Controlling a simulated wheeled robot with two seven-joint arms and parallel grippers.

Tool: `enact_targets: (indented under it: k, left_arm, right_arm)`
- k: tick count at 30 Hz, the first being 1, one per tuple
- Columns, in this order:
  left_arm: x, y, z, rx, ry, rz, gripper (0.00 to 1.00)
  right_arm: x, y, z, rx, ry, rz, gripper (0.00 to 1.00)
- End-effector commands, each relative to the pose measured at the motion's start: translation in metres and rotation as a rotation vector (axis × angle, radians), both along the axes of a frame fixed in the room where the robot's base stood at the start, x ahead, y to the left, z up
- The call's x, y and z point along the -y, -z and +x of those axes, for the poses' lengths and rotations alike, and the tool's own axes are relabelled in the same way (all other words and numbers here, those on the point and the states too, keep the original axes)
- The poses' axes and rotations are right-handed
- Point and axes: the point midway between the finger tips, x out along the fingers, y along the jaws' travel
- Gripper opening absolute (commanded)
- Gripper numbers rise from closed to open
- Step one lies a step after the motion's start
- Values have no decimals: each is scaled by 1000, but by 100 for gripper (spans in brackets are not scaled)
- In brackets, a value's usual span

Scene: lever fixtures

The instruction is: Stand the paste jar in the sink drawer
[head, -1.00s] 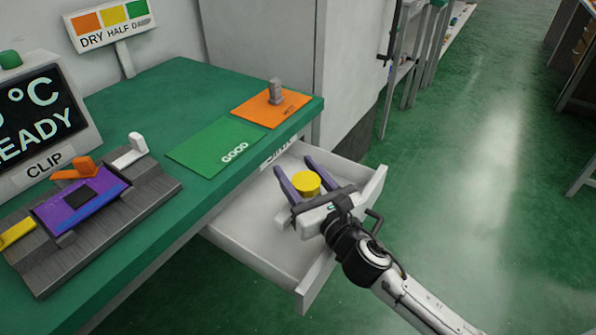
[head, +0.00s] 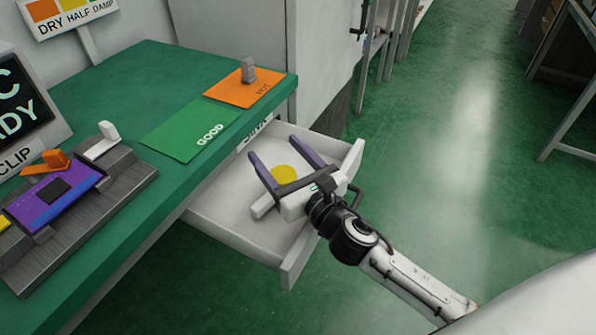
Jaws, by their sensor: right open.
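The paste jar shows as a yellow round top (head: 286,174) inside the open white sink drawer (head: 235,232). It looks upright, and its lower part is hidden by my gripper. My right gripper (head: 273,147) is over the drawer with its two purple fingers spread apart, one on each side of the jar in the picture. Whether the fingers touch the jar, I cannot tell. My left gripper is not in view.
The green bench top (head: 160,90) is above the drawer. It carries a green GOOD mat (head: 190,130), an orange mat (head: 235,95) with a grey weight-like piece (head: 248,70), and a lever fixture (head: 75,205). A grey cabinet (head: 235,35) stands behind. The floor at right is clear.

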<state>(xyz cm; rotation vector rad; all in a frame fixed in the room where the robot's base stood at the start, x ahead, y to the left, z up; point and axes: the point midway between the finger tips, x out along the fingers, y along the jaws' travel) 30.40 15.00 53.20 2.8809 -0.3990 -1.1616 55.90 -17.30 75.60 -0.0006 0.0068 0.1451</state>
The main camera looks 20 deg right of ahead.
Motion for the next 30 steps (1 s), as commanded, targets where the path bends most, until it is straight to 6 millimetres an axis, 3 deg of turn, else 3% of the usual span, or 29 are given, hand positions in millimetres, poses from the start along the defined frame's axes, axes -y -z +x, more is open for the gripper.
enact_targets:
  k: [6,13,19,30]
  left_arm:
    - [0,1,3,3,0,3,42]
    - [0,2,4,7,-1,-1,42]
    - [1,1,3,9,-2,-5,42]
    - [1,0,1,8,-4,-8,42]
  right_arm:
    - [7,1,-51,-2,-1,1,67]
    - [13,0,-89,2,-1,1,67]
    - [15,-2,-102,5,0,0,67]
    - [16,-3,-104,6,0,0,67]
